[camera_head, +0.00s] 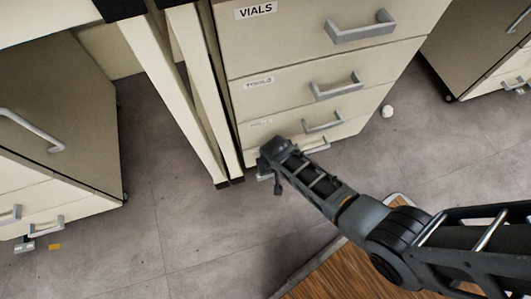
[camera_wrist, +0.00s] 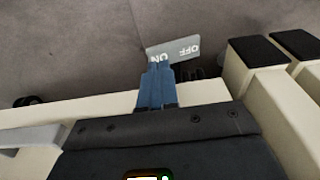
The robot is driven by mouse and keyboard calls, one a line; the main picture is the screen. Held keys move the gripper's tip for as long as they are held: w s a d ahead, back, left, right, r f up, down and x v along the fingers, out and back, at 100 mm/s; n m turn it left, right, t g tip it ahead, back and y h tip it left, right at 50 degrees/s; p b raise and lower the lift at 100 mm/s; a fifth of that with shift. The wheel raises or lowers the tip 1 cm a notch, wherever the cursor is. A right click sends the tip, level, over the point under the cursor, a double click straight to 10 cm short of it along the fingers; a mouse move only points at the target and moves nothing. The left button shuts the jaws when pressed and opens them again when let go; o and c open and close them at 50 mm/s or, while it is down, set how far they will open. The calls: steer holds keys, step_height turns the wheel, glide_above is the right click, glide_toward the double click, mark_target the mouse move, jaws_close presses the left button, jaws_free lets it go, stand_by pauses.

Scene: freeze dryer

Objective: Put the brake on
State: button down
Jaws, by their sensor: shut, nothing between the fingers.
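The brake is a grey pedal marked ON and OFF (camera_wrist: 175,48), seen in the wrist view just beyond my fingertips. The lettering appears upside down there. My gripper (camera_wrist: 158,66) has blue fingers, which are shut and empty. Their tips overlap the ON end of the pedal in the picture; I cannot tell whether they touch it. In the head view, my arm's end is low at the front of the drawer cabinet (camera_head: 300,60), by its bottom left corner. It hides most of the pedal there.
Pale table legs (camera_head: 180,100) stand close on the left of the drawer cabinet. Another cabinet (camera_head: 55,115) is at the far left, with a small pedal (camera_head: 24,247) at its base. Grey floor (camera_head: 150,235) is open in front.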

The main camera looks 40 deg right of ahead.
steer(key=shift+f+b, duration=0.6)
steer(key=shift+f, duration=0.35)
stand_by(0.8)
steer(key=shift+r, duration=0.1)
step_height(320, 180, up, 7)
steer(key=p, duration=0.7)
stand_by(0.6)
